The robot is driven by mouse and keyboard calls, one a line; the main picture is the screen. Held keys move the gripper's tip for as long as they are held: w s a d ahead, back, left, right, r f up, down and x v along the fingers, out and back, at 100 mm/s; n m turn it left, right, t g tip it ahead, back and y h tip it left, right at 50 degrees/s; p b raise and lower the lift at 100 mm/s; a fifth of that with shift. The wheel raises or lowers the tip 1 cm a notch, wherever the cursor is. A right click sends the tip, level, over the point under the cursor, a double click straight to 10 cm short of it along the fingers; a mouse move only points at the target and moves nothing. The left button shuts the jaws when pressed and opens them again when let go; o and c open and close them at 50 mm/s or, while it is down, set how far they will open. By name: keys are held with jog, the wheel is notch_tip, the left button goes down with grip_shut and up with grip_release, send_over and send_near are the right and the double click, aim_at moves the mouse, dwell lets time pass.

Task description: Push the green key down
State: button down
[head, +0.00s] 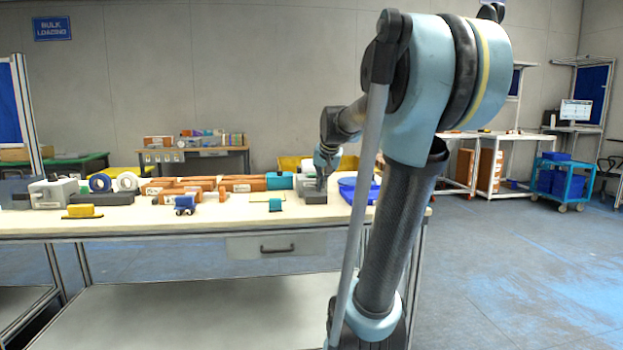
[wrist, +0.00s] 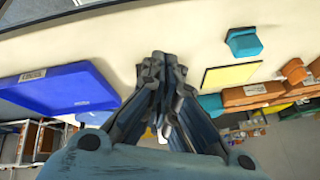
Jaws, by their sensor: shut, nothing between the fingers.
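I cannot make out a green key in either view. In the head view my gripper (head: 321,187) points down at a dark grey block-like unit (head: 313,198) near the right end of the table. The fingertips seem to be at or just above its top; contact cannot be told. In the wrist view my gripper (wrist: 164,62) is shut and empty, its fingers together over the pale tabletop. The fingers cover what lies directly beneath them.
A blue tray (wrist: 67,88) lies on one side of my gripper. A teal block (wrist: 243,42) and a yellow square (wrist: 230,77) lie on the other. Orange-brown boxes (head: 195,183) line the table behind.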

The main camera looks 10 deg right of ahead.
aim_at(314, 174)
jog(key=w+r+m+t, duration=0.1)
jog(key=w+r, duration=0.2)
jog(key=w, duration=0.5)
jog(key=w+d+r+m+t, duration=0.1)
jog(key=w+r, duration=0.3)
jog(key=w, duration=0.5)
jog(key=w+r+m+t, duration=0.1)
jog(key=w+r, duration=0.2)
jog(key=w, duration=0.5)
jog(key=shift+w+d+r+m, duration=0.2)
jog(key=shift+w+r+m, duration=0.1)
jog(key=shift+w, duration=0.1)
jog(key=shift+f, duration=4.4)
jog(key=shift+f, duration=1)
jog(key=shift+r, duration=1.05)
jog(key=shift+r, duration=0.15)
jog(key=shift+r, duration=2.35)
